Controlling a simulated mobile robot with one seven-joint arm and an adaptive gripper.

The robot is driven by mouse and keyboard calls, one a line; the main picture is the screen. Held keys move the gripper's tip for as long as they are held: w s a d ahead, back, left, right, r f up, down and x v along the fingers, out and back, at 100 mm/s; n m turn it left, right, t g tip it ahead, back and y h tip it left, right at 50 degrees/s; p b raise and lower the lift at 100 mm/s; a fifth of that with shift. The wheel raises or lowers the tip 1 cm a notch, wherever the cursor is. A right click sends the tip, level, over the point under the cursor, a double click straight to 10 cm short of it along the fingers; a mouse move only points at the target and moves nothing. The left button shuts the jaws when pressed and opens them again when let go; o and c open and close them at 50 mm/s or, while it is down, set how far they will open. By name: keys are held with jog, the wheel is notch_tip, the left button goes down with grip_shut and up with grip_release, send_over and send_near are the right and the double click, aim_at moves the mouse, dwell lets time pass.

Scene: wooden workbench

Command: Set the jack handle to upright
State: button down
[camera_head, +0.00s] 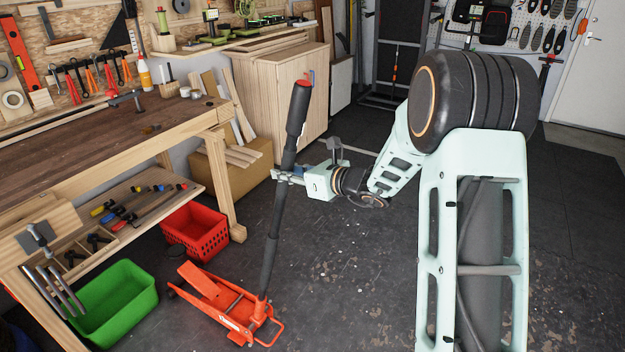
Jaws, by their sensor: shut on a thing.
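The red floor jack (228,306) stands on the dark floor in the lower middle of the head view. Its long black handle (272,240) rises from the jack's front end to a black grip with a red end at the top. The handle is close to upright, with its top leaning a little to the right. My gripper (289,177) comes in from the right and is shut on the handle's upper part, below the grip.
The wooden workbench (100,140) stands on the left, with tools on its lower shelf. A red crate (196,232) and a green bin (113,300) sit between the bench and the jack. A wooden cabinet (275,95) stands behind the handle. The floor at right is mostly clear.

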jog(key=w+a+r+g+h+p, duration=0.1)
jog(key=w+a+r+p, duration=0.1)
jog(key=w+a+p, duration=0.3)
jog(key=w+a, duration=0.3)
jog(key=a, duration=0.4)
jog(key=shift+w+p, duration=0.25)
jog(key=shift+p, duration=0.1)
jog(key=c, duration=1.7)
grip_release()
jog(key=shift+r, duration=0.1)
jog(key=v, duration=1.2)
jog(key=shift+r, duration=0.15)
